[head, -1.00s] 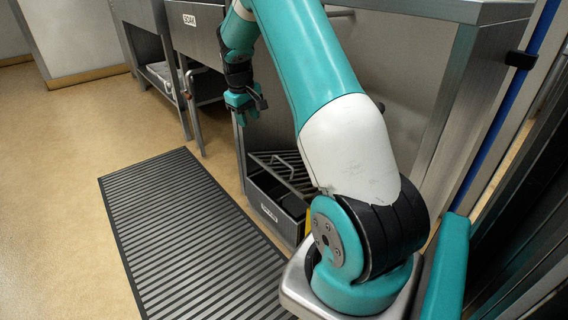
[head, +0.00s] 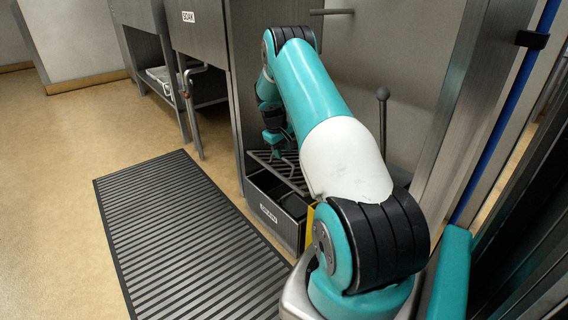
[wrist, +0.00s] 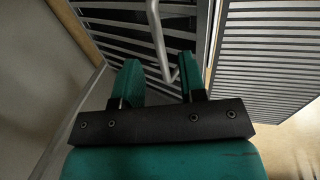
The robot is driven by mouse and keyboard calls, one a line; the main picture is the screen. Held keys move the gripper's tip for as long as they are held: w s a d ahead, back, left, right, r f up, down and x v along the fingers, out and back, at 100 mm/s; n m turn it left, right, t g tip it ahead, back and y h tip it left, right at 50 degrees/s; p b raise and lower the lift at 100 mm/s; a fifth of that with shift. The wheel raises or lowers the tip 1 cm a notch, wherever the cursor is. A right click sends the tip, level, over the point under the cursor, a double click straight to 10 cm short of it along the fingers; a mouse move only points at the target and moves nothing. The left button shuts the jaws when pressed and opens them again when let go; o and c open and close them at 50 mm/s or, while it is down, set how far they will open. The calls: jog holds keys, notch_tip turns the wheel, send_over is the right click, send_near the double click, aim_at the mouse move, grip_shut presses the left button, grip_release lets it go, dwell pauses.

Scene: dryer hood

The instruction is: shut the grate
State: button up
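The grate (head: 288,172) is a dark barred panel over a grey box (head: 270,212) with a white label on the floor. It looks tilted up at its back, with the dark inside of the box showing in front of it. My gripper (head: 276,143) is just above the grate's upper part, partly hidden by my arm. In the wrist view my gripper (wrist: 160,82) is open, its two green fingers apart. A pale bent rod (wrist: 158,35) ends between or just beyond them; I cannot tell whether they touch. Dark bars of the grate (wrist: 130,30) lie behind it.
A ribbed mat (head: 185,235) covers the floor left of the box. A steel unit with a SOAK label (head: 189,17) stands behind, with a bent pipe (head: 188,85). A ball-topped lever (head: 383,95) stands at the right. The tan floor (head: 60,170) at left is clear.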

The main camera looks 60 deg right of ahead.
aim_at(285, 159)
jog(key=shift+b+x, duration=0.45)
jog(key=shift+x, duration=1.2)
